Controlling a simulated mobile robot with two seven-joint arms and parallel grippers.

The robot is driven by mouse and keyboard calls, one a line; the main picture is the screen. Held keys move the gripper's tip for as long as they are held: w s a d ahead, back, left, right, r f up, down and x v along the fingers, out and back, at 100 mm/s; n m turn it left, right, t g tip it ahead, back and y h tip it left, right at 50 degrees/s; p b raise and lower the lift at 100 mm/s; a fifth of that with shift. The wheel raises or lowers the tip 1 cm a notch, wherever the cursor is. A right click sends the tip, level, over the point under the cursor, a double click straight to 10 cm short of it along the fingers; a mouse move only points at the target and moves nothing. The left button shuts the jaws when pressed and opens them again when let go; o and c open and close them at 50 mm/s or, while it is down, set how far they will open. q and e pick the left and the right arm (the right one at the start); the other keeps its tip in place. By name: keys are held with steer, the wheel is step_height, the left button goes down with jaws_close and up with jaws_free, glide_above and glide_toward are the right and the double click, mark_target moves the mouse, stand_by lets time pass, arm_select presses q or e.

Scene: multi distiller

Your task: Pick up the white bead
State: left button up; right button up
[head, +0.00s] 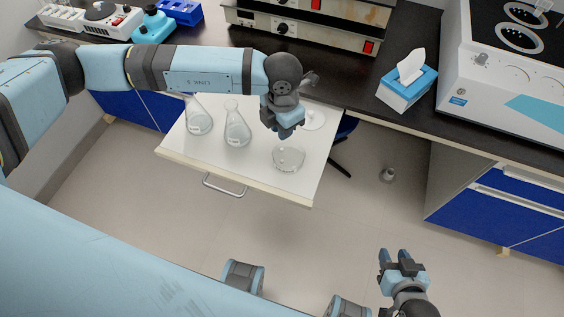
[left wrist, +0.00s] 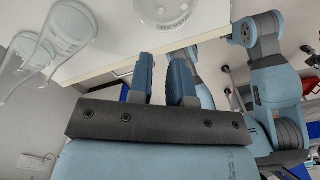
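I cannot make out a white bead in either view. A clear round glass vessel (head: 289,158) stands near the front right of the white pulled-out drawer board (head: 256,182). Its base also shows at the top of the left wrist view (left wrist: 170,12). My left gripper (head: 287,134) hangs over the board just behind this vessel, partly hidden by its own wrist in the head view. In the left wrist view its two blue fingers (left wrist: 162,75) are apart with nothing between them. My right gripper (head: 393,258) is at the lower right over the floor, its fingers apart and empty.
Two conical flasks, one left (head: 198,118) and one nearer the middle (head: 236,128), stand on the board. Another clear glass piece (head: 313,119) is behind my left gripper. A tissue box (head: 407,88) sits on the dark bench. The floor ahead of my right gripper is mostly clear.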

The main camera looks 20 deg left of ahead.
mark_target(283, 161)
arm_select(q)
step_height(283, 161, down, 13)
steer(key=shift+w+d+r+p, duration=0.1)
steer(key=shift+d+p, duration=0.05)
steer(key=shift+p, duration=0.25)
steer(key=shift+s+f, duration=0.2)
steer(key=shift+f, duration=0.1)
